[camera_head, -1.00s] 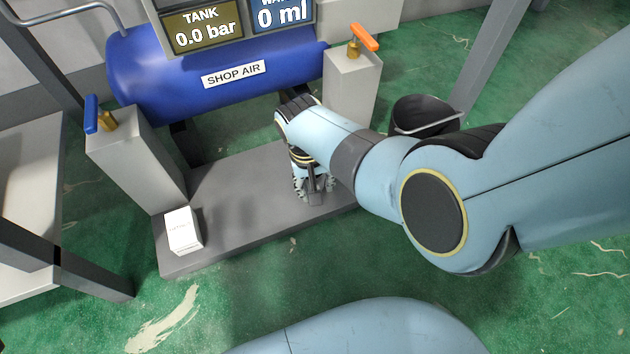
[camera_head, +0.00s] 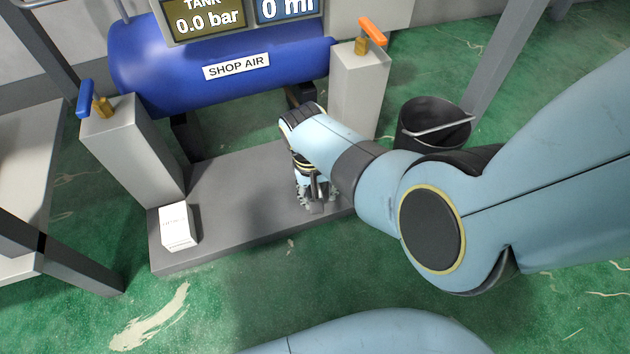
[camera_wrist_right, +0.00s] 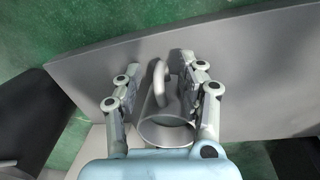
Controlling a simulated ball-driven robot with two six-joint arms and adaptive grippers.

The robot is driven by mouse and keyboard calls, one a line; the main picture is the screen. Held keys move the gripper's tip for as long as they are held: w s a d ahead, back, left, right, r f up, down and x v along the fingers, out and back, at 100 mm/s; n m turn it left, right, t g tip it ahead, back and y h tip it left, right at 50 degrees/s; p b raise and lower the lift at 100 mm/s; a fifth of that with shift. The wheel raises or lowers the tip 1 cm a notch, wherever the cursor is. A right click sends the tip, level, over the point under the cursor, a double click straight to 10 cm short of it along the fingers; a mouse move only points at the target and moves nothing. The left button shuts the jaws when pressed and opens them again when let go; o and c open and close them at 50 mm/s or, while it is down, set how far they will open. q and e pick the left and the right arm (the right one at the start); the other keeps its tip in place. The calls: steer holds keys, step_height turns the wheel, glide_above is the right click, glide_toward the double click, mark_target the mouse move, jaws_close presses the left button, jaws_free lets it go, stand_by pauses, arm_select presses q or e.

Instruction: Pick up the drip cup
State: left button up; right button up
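The drip cup (camera_wrist_right: 166,132) is a grey metal cup with a looped handle, seen in the right wrist view between the fingers of my right gripper (camera_wrist_right: 160,68). Its round rim faces the camera. The fingers stand apart on either side of it, with gaps visible, so the gripper is open around the cup. In the head view my right gripper (camera_head: 316,196) points down at the right part of the grey platform (camera_head: 235,220), and I cannot make out the cup there. My left gripper is not in view.
A blue tank (camera_head: 225,65) marked SHOP AIR lies behind the platform. Posts with a blue-handled valve (camera_head: 86,98) and an orange-handled valve (camera_head: 371,32) flank it. A white box (camera_head: 177,227) sits at the platform's left. A black bucket (camera_head: 435,125) stands at right.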

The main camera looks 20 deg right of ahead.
steer(key=shift+c, duration=0.5)
jaws_close()
steer(key=shift+r, duration=0.1)
